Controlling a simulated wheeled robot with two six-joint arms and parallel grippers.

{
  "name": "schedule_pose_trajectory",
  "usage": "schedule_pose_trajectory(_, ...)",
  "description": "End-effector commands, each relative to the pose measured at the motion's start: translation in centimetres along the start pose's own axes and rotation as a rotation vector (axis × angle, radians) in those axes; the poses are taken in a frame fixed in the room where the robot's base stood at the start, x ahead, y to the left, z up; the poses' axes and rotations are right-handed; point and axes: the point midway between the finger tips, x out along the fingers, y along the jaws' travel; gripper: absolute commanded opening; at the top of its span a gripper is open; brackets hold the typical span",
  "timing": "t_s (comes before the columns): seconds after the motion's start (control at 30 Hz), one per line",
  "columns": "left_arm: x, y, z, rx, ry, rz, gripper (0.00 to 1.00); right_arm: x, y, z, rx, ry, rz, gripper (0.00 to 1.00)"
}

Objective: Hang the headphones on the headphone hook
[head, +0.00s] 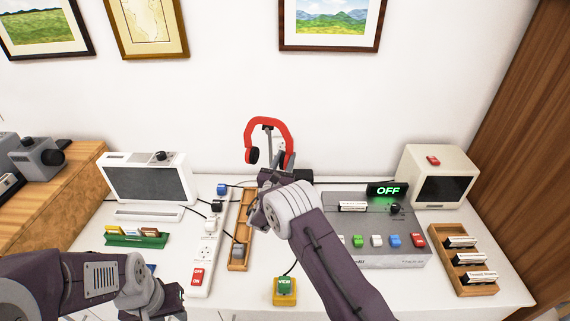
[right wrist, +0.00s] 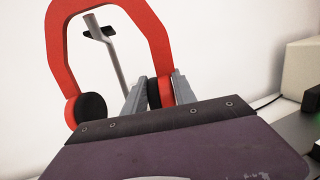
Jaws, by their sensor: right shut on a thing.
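The red headphones (head: 287,132) are upright in front of the white wall, with black ear pads. My right gripper (right wrist: 158,92) is shut on their right-hand ear cup; the other cup (right wrist: 86,108) hangs free. The grey headphone hook (head: 268,128), a thin post with a dark tip, shows inside the arch of the band, also in the right wrist view (right wrist: 108,45). Its tip is below the band in the head view; whether they touch, I cannot tell.
A grey panel (head: 375,255) with coloured buttons and an OFF sign stands right of my right arm. A power strip (head: 207,250) and wooden tray (head: 239,258) lie to the left. White monitors stand at both sides. Framed prints hang above; the wall around the headphones is bare.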

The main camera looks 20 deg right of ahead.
Motion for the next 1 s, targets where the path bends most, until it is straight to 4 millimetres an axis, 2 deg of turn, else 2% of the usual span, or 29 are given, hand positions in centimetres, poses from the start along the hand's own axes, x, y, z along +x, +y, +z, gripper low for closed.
schedule_pose_trajectory(0.27,1.0,0.0,0.1,0.0,0.0,0.0,0.36,1.9,0.5,-0.6,0.001,-0.002,-0.001,0.0)
schedule_pose_trajectory(0.6,3.6,-0.1,0.4,0.0,0.0,0.0,0.36,2.6,0.8,-2.4,0.001,-0.002,0.0,0.0)
schedule_pose_trajectory(1.0,4.3,-0.1,0.4,0.0,0.0,0.0,0.36,2.7,0.8,-2.8,0.001,-0.002,0.0,0.0)
